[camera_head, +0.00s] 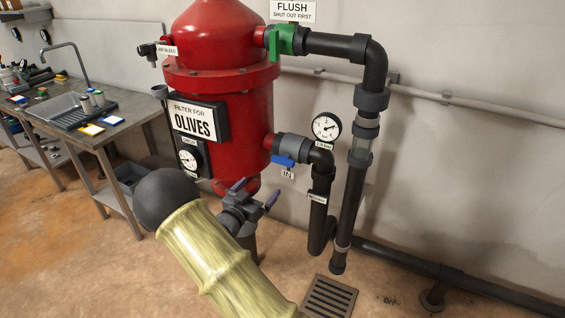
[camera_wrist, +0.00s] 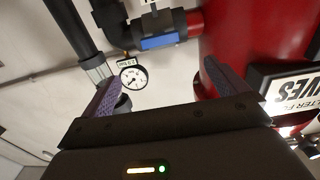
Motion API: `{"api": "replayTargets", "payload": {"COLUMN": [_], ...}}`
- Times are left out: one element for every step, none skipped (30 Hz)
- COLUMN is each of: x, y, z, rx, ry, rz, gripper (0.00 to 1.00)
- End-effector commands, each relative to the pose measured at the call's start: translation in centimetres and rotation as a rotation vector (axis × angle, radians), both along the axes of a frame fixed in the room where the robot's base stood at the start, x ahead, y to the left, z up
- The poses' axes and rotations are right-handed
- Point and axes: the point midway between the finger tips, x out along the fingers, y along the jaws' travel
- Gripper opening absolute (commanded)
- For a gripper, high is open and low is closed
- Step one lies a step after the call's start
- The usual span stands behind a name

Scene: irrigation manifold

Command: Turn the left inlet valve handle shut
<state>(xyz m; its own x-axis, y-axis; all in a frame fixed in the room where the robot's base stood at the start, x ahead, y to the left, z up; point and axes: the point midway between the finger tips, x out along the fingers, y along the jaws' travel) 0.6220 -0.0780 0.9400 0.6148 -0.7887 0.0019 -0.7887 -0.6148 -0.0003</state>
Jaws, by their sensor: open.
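A blue valve handle (camera_head: 283,160) sits on the short dark pipe leaving the right side of the red filter, above a small tag that seems to read "IN". It lies roughly along the pipe. It also shows in the wrist view (camera_wrist: 158,41) at top centre. It is the only blue handle in view; no second inlet valve shows. My gripper (camera_head: 257,189) is open and empty, below and left of the handle in the head view and apart from it. In the wrist view its two purple fingers (camera_wrist: 161,70) are spread, with the handle beyond them.
The red filter tank (camera_head: 222,80) stands close to my gripper. A green valve (camera_head: 284,40) is above, under a "FLUSH" sign (camera_head: 293,11). A gauge (camera_head: 326,127) and dark pipes (camera_head: 320,200) stand right. A sink bench (camera_head: 75,115) is at left; a floor grate (camera_head: 329,297) lies below.

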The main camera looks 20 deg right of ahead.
Motion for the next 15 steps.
{"api": "replayTargets", "payload": {"x": [0.3,0.5,0.8,1.1,1.4,1.8,2.1,2.4,2.9,3.2,3.5,4.0,4.3,4.6,5.0], "y": [-0.5,-0.8,-1.2,-1.6,-2.0,-2.5,-2.9,-3.3,-3.9,-4.3,-4.7,-5.3,-5.7,-6.1,-6.7], "z": [0.1,0.1,0.1,0.1,0.1,0.1,0.1,0.1,0.1,0.1,0.1,0.1,0.1,0.1,0.1], "rx": [-0.001,-0.001,0.000,0.000,-0.001,-0.001,-0.001,0.000,0.000,-0.001,-0.001,0.000,0.000,-0.001,-0.001], "ry": [-0.001,-0.001,0.000,0.000,0.000,0.000,-0.001,0.000,0.000,-0.001,0.001,0.000,0.000,-0.001,-0.001], "rz": [-0.003,-0.003,-0.003,-0.003,-0.003,-0.003,-0.003,-0.004,-0.003,-0.002,-0.003,-0.003,-0.003,-0.002,-0.003], "gripper": [0.98,0.98,0.98,0.98,0.98,0.98,0.98,0.98,0.98,0.98,0.98,0.98,0.98,0.98,0.98]}}
